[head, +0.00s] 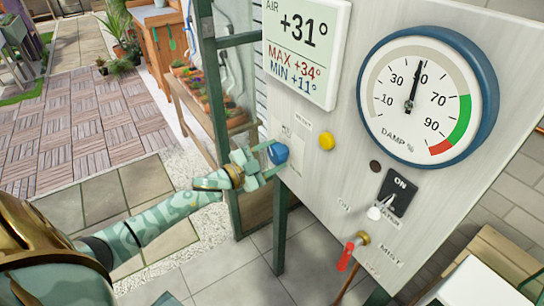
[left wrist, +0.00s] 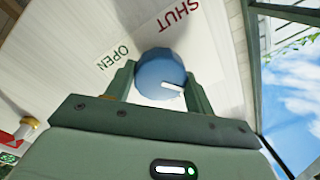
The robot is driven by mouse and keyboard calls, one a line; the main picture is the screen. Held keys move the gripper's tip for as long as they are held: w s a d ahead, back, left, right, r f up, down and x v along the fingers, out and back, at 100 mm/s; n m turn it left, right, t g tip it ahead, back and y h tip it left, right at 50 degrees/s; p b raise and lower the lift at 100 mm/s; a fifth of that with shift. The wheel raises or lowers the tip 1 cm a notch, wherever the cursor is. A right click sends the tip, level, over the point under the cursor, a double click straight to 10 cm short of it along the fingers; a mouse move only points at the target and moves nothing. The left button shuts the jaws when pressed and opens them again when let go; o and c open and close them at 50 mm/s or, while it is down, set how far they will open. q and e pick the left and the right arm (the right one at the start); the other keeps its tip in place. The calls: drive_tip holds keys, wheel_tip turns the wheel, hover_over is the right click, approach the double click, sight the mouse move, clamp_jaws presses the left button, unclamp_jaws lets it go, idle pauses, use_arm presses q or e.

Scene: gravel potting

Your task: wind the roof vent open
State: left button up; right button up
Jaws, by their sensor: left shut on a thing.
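A round blue knob (head: 279,153) sits on the grey-white panel (head: 345,185) at its left edge. My left gripper (head: 266,163) is shut on it, coming from the left. In the left wrist view the blue knob (left wrist: 158,72) is between both fingers (left wrist: 160,90). A white mark (left wrist: 172,88) on it points right and slightly down. The label OPEN (left wrist: 113,57) is to the knob's upper left and SHUT (left wrist: 180,14) above it to the right. I cannot make out the roof vent itself. My right gripper is not in view.
The panel also carries a yellow button (head: 327,141), a black ON switch (head: 399,193) with a white lever, a red-handled tap (head: 347,255), a damp dial (head: 427,97) and an air display (head: 307,48) reading +31°. A green door frame (head: 213,95) stands close left of the gripper.

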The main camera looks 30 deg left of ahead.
use_arm(q)
drive_tip(key=m, duration=0.3)
drive_tip(key=shift+f+m+b, duration=0.1)
drive_tip(key=shift+m+b, duration=0.25)
drive_tip(key=shift+m, duration=0.05)
drive_tip(key=m, duration=0.3)
drive_tip(key=shift+b, duration=0.35)
drive_tip(key=m+b, duration=0.2)
drive_tip(key=m, duration=0.4)
drive_tip(key=shift+f+m+h, duration=0.1)
drive_tip(key=shift+m+h, duration=0.2)
drive_tip(key=shift+h, duration=0.1)
drive_tip(key=m+b, duration=0.2)
drive_tip(key=m, duration=0.4)
drive_tip(key=shift+m+g+b, duration=0.3)
drive_tip(key=shift+g+b, duration=0.1)
drive_tip(key=m+b, duration=0.2)
drive_tip(key=m, duration=0.3)
drive_tip(key=shift+m, duration=0.4)
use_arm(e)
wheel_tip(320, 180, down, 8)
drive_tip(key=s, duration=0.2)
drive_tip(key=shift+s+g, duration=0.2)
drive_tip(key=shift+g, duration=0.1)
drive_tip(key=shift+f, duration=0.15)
use_arm(q)
drive_tip(key=o, duration=1)
drive_tip(key=shift+a, duration=0.1)
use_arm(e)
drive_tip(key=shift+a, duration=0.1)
